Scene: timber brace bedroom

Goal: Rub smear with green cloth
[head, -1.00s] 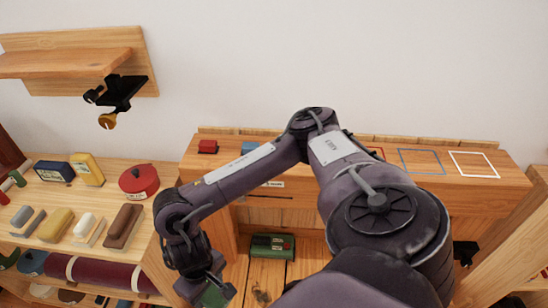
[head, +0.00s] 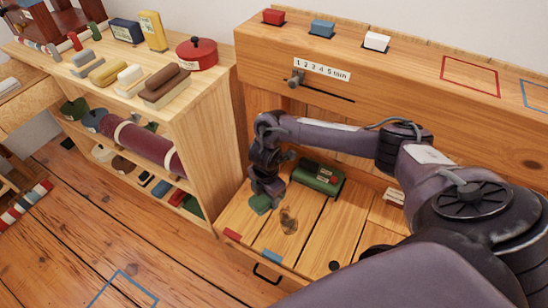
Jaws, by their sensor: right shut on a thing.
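My right gripper (head: 266,193) points down over the lower wooden surface, left of the smear. It is shut on a green cloth (head: 260,205), a small pad that shows just below the fingers. I cannot tell whether the cloth touches the boards. The smear (head: 289,221) is a dark brown blotch on the planks, a little right of the cloth and apart from it. My left gripper is out of view.
A green box (head: 318,178) stands behind the smear, near the gripper. The ledge above carries red (head: 273,17), blue (head: 322,28) and white (head: 376,41) blocks. A shelf unit (head: 216,120) with brushes and a red pot (head: 197,53) stands left. Open floor lies front left.

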